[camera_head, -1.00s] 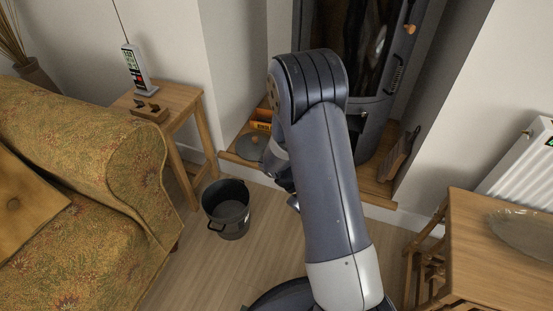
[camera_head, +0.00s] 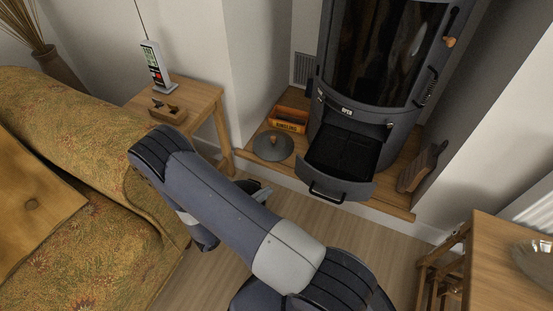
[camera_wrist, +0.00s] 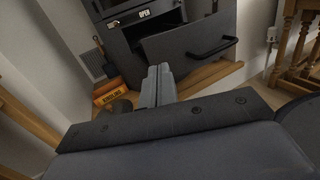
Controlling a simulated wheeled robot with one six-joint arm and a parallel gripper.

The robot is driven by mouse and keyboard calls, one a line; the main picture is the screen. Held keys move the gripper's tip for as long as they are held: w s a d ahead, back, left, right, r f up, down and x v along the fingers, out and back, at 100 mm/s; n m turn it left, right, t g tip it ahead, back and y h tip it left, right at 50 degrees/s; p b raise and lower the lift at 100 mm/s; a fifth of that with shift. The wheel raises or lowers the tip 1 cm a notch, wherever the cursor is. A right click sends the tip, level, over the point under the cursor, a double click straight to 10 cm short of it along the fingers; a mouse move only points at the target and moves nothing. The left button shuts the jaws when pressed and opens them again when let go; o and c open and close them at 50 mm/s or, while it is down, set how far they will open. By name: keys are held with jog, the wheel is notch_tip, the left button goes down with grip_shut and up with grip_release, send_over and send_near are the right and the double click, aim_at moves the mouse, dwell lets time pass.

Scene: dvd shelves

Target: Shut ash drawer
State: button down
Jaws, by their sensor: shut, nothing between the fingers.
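The ash drawer (camera_head: 335,186) is pulled out from the bottom of the dark stove (camera_head: 382,60). Its curved front has a black bar handle, and its dark inside shows from above. In the wrist view the drawer front (camera_wrist: 185,42) and its handle lie just beyond and to the right of my gripper (camera_wrist: 158,72). My gripper's fingers are shut with nothing between them, pointing toward the stove. In the head view my gripper (camera_head: 258,190) is partly hidden behind my arm, to the left of the drawer. I cannot tell whether it touches the drawer.
An orange kindling box (camera_head: 290,118) and a round grey lid (camera_head: 273,146) sit on the wooden hearth, left of the drawer. A wooden board (camera_head: 421,167) leans at the right. The sofa (camera_head: 75,180) and side table (camera_head: 188,98) stand left; another table (camera_head: 497,260) stands right.

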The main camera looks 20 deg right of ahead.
aim_at(304, 164)
jog(key=b+x, duration=0.1)
jog(key=x, duration=1.3)
jog(key=shift+b, duration=0.4)
jog(key=shift+w, duration=0.1)
jog(key=w+d+b, duration=0.2)
jog(key=w+d, duration=0.3)
jog(key=w+d+b, duration=0.3)
jog(key=w+d, duration=0.2)
jog(key=d, duration=0.1)
jog(key=w+d+b, duration=0.2)
jog(key=w+d, duration=0.3)
jog(key=d, duration=0.1)
jog(key=shift+d+f+b, duration=0.1)
jog(key=shift+d+b, duration=0.15)
jog(key=shift+b, duration=0.1)
jog(key=shift+w+d, duration=0.5)
jog(key=shift+d, duration=0.1)
jog(key=shift+a, duration=0.1)
